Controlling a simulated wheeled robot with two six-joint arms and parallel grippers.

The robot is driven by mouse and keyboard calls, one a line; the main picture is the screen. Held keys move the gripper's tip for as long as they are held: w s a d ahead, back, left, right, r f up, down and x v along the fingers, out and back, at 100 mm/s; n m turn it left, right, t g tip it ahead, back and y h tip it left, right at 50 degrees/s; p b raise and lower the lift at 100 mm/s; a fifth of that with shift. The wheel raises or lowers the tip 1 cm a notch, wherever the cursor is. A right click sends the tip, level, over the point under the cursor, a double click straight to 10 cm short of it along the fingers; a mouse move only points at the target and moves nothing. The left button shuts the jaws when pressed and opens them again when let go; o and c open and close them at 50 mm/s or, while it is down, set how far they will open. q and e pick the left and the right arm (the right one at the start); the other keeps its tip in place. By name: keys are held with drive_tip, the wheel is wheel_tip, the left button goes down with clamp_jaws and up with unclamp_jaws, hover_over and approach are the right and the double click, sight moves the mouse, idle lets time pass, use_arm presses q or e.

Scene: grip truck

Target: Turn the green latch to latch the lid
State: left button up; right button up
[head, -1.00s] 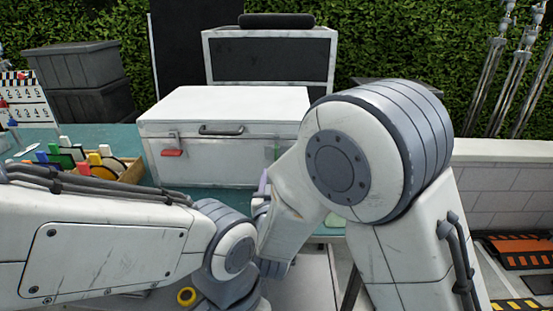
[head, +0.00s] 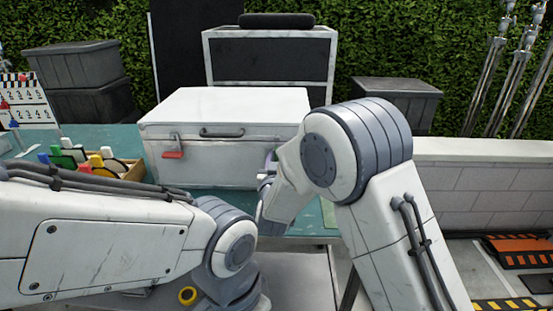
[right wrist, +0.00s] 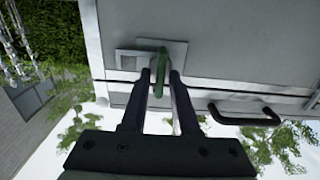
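A white case (head: 215,165) with a shut-looking lid (head: 240,102) stands on the teal table. A red latch (head: 173,154) is on the left of its front. The green latch (right wrist: 161,62) shows in the right wrist view, on a metal plate at the lid seam. My right gripper (right wrist: 161,76) is open, with one finger on each side of the green latch and small gaps visible. In the head view my right gripper (head: 267,172) is mostly hidden by its arm, at the case's right front; the green latch is hidden there. My left gripper is out of view.
A dark handle (head: 222,131) is on the case front between the latches; it also shows in the right wrist view (right wrist: 245,115). A wooden box of coloured items (head: 130,170) stands left of the case. A low white wall (head: 480,165) is at the right.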

clamp_jaws()
drive_tip(key=shift+n, duration=0.3)
drive_tip(key=n+p, duration=0.2)
drive_tip(key=n, duration=0.3)
drive_tip(key=n+p, duration=0.2)
drive_tip(key=n, duration=0.4)
drive_tip(key=n+p, duration=0.2)
drive_tip(key=n, duration=0.4)
drive_tip(key=shift+a+f+p, duration=0.3)
drive_tip(key=shift+a, duration=0.05)
drive_tip(key=shift+n, duration=0.3)
